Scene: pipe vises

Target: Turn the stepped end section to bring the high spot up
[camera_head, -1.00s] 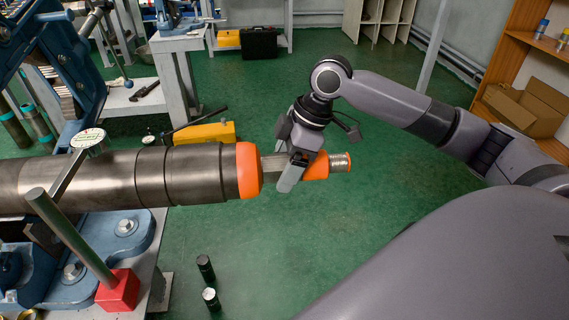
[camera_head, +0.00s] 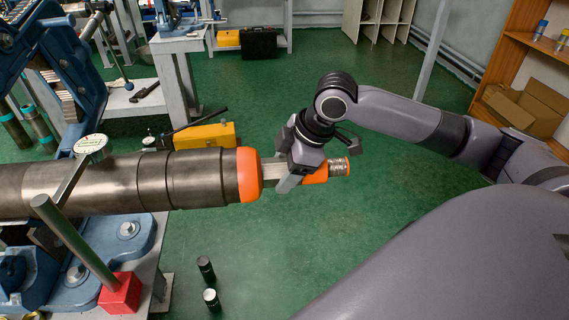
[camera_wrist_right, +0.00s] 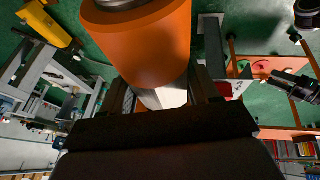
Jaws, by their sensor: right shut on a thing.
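The stepped end section (camera_head: 190,178) is a dark steel pipe with an orange collar (camera_head: 249,174) at its right end. It lies level in the blue vise (camera_head: 60,75) at left. A pale flat-sided bar juts from the collar, then an orange sleeve and a threaded metal tip (camera_head: 339,167). My right gripper (camera_head: 287,182) is shut on the bar, beside the collar. In the right wrist view an orange part (camera_wrist_right: 150,45) and the pale bar (camera_wrist_right: 163,97) show close up between the fingers. A round dial gauge (camera_head: 92,147) sits over the pipe. My left gripper is not in view.
A red block (camera_head: 120,293) with a grey post stands on the bench at lower left. Two dark cylinders (camera_head: 206,268) stand below the pipe. A yellow case (camera_head: 205,135) lies behind it. Shelves (camera_head: 525,75) with a cardboard box are at right.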

